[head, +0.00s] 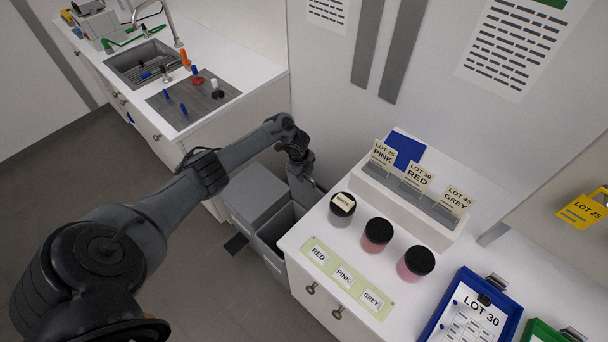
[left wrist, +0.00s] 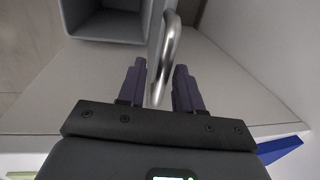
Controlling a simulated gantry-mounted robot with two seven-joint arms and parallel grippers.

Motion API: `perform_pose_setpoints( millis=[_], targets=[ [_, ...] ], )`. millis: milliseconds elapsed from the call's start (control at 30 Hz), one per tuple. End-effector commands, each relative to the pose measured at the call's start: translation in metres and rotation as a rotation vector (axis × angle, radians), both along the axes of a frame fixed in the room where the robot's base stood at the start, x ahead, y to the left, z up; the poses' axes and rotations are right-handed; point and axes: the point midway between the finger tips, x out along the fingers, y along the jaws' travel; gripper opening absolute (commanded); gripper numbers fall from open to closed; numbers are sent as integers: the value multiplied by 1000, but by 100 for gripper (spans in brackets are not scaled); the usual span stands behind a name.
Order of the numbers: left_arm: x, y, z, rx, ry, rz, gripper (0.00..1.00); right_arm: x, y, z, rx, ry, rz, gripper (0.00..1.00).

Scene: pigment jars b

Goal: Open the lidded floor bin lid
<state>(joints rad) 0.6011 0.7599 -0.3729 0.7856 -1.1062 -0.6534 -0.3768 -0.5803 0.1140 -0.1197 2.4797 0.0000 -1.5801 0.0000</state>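The grey floor bin (head: 237,219) stands in the gap between the two counters. A flat grey panel (head: 252,190) covers its far part, and a dark open compartment shows in its nearer part. The open grey compartment (left wrist: 107,26) also shows at the top of the left wrist view. My left gripper (head: 313,184) reaches down at the bin's right side. In the left wrist view the gripper (left wrist: 158,88) has its fingers apart, with a curved metal handle (left wrist: 168,50) between them. Gaps show beside the handle. My right gripper is out of view.
The right counter holds several dark-lidded jars, including a pink one (head: 376,235), a label strip (head: 342,279), a sign rack (head: 412,196) and a blue clipboard tray (head: 448,296). The left counter has a sink (head: 143,62). Grey floor (head: 215,290) is open before the bin.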

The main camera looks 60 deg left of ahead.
Motion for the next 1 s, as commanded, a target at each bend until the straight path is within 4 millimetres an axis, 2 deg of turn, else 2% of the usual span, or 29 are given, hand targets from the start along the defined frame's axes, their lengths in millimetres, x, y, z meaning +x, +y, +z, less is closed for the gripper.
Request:
perform_pose_setpoints(
  millis=[300,500,700,1000],
  targets=[
    [-9,-1,55,3,-2,-2,35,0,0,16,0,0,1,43],
    [-13,-3,81,1,0,-1,35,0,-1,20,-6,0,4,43],
    [-16,-4,92,1,1,-1,35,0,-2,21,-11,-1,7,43],
    [-16,-4,93,1,1,1,35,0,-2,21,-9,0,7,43]
  ],
)
